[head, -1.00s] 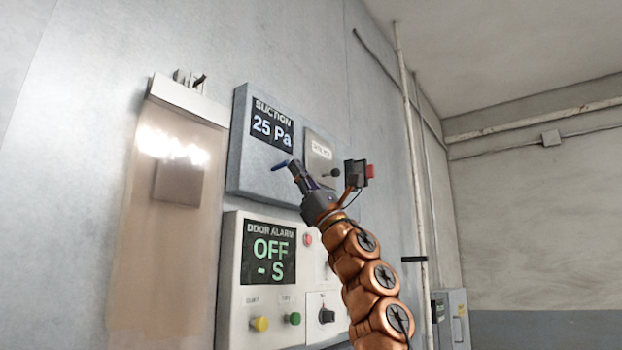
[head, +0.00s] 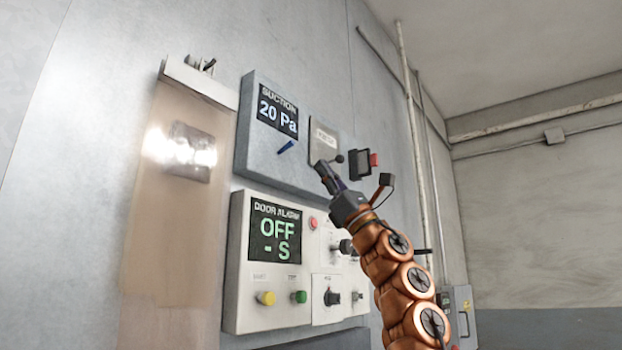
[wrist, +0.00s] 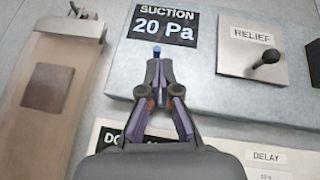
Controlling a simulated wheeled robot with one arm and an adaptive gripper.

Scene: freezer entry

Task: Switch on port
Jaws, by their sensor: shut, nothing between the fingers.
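A grey panel (head: 250,155) on the wall carries a SUCTION display (head: 277,113) reading 20 Pa. Below the display is a small blue lever (head: 286,147), slanting up to the right; it also shows in the wrist view (wrist: 157,49). To its right is a RELIEF plate (head: 324,138) with a black ball-ended lever (head: 339,158), also in the wrist view (wrist: 266,58). No label reading "port" is legible. My gripper (head: 320,165) is shut and empty, in front of the panel's lower part. In the wrist view its fingertips (wrist: 158,63) appear just below the blue lever; contact cannot be told.
Below is a white DOOR ALARM panel (head: 240,290) reading OFF - S, with yellow (head: 266,298) and green (head: 300,296) buttons and dark knobs. A strip curtain (head: 165,240) hangs at left. A black-and-red device (head: 365,161) sits right of the RELIEF plate.

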